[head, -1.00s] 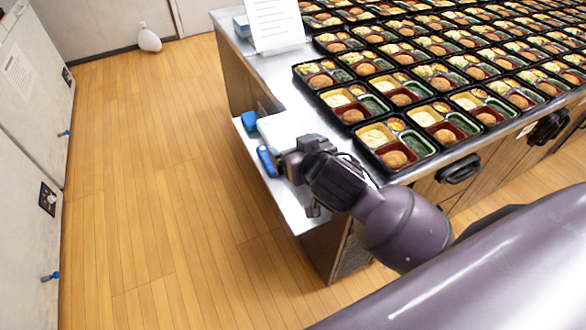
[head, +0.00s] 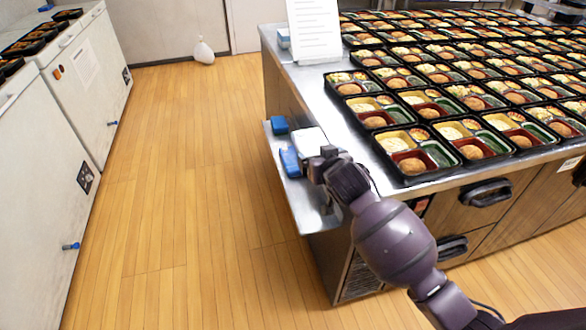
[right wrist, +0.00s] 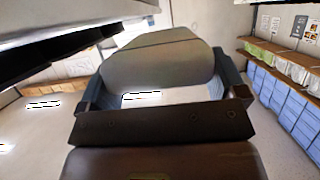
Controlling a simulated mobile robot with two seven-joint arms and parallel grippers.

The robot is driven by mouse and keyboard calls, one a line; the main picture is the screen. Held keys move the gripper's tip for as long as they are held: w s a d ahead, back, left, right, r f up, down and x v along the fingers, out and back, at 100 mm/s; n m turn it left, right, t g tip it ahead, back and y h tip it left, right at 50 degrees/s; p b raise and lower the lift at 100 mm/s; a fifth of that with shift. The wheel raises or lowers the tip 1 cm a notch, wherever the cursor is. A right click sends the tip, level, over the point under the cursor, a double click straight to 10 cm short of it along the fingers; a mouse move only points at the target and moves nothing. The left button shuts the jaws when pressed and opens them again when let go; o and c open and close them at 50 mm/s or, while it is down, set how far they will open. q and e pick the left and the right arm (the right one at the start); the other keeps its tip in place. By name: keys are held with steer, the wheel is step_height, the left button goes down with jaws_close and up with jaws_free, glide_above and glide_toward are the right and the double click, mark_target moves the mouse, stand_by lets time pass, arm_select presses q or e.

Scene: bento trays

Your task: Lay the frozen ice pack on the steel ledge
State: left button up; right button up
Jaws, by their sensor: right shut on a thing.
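The steel ledge (head: 310,210) is a low metal shelf on the left side of the counter. A pale white block, which looks like the ice pack (head: 308,140), is at the ledge beside my right gripper (head: 305,158). In the right wrist view the pack is a grey-white rounded slab (right wrist: 155,62) between the two bluish fingers of my right gripper (right wrist: 165,85), which is shut on it. I cannot tell whether its underside touches the ledge. My left gripper is not in view.
A small blue block (head: 279,125) sits at the ledge's far corner. The counter (head: 335,105) above holds many filled bento trays (head: 415,165) and a white sheet (head: 315,30). White freezers (head: 60,130) line the left. The wood floor (head: 190,180) between is clear.

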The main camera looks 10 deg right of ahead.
steer(key=w+f, duration=0.1)
steer(key=w+f+b, duration=0.1)
steer(key=f, duration=0.1)
steer(key=shift+w+a+f, duration=0.15)
steer(key=shift+a+f, duration=0.05)
steer(key=shift+f, duration=0.05)
steer(key=b, duration=0.3)
glide_above(312, 216)
step_height(312, 216, down, 12)
steer(key=shift+a+f+b, duration=0.1)
steer(key=shift+f+b, duration=0.2)
steer(key=shift+f, duration=0.15)
step_height(312, 216, down, 5)
steer(key=shift+b, duration=0.85)
steer(key=shift+f, duration=0.35)
steer(key=shift+r, duration=0.25)
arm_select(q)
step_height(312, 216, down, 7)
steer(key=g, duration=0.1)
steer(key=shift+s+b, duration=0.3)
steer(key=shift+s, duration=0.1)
arm_select(e)
steer(key=shift+f, duration=0.55)
steer(key=shift+f, duration=0.1)
